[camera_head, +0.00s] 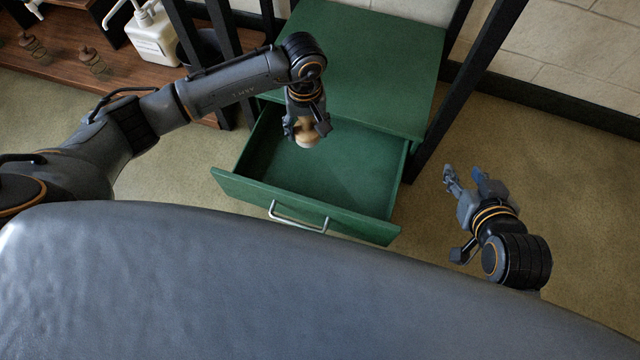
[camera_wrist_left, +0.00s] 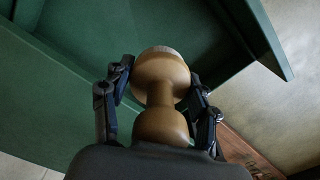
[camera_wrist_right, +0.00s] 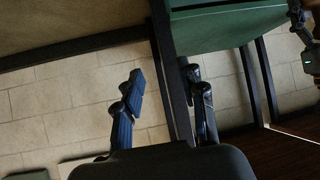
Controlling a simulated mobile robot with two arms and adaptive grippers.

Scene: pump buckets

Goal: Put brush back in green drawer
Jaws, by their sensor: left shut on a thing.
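The brush (camera_head: 307,134) is a light wooden knob-shaped piece with a narrow waist. My left gripper (camera_head: 305,127) is shut on it and holds it over the open green drawer (camera_head: 232,183). In the left wrist view the brush (camera_wrist_left: 160,80) sits between the two fingers, its wide end pointing away from my palm. The drawer is pulled out from the green cabinet (camera_head: 365,60), and its visible floor is bare. My right gripper (camera_head: 466,178) is open and empty to the right of the drawer. It also shows in the right wrist view (camera_wrist_right: 165,95).
A metal handle (camera_head: 298,217) is on the drawer front. Black frame legs (camera_head: 470,85) stand beside the cabinet. A wooden shelf (camera_head: 60,60) at the left bears similar brushes (camera_head: 93,60) and a white pump bottle (camera_head: 153,38).

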